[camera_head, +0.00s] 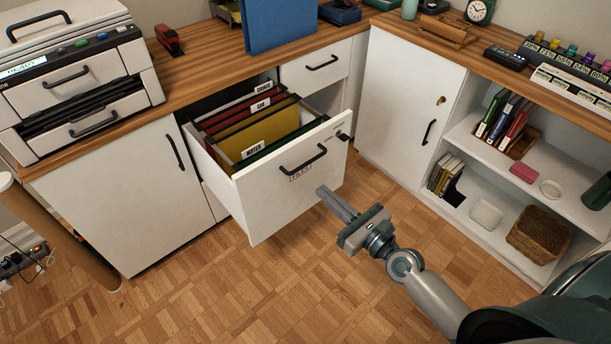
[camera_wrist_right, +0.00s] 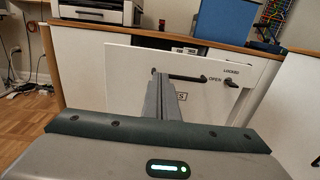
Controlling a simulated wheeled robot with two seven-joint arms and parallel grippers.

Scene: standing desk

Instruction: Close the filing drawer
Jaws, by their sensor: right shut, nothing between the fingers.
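The filing drawer (camera_head: 262,208) is pulled well out of the desk. It has a white front, a black bar handle (camera_head: 303,160) and coloured hanging folders (camera_head: 257,131) inside. My right gripper (camera_head: 325,192) is shut and empty, just in front of the right part of the drawer front, below the handle. In the right wrist view its closed fingers (camera_wrist_right: 160,83) point at the drawer front (camera_wrist_right: 125,75) and overlap the handle (camera_wrist_right: 190,78). I cannot tell whether they touch the front. A lock knob (camera_wrist_right: 233,84) with "LOCKED" and "OPEN" labels sits right of the handle. My left gripper is not in view.
A closed smaller drawer (camera_head: 316,65) is beside the open one at the back. A printer (camera_head: 70,75) and a blue binder (camera_head: 279,22) stand on the desktop. A white cabinet (camera_head: 404,100) and open shelves (camera_head: 560,197) are at right. The parquet floor (camera_head: 260,290) in front is clear.

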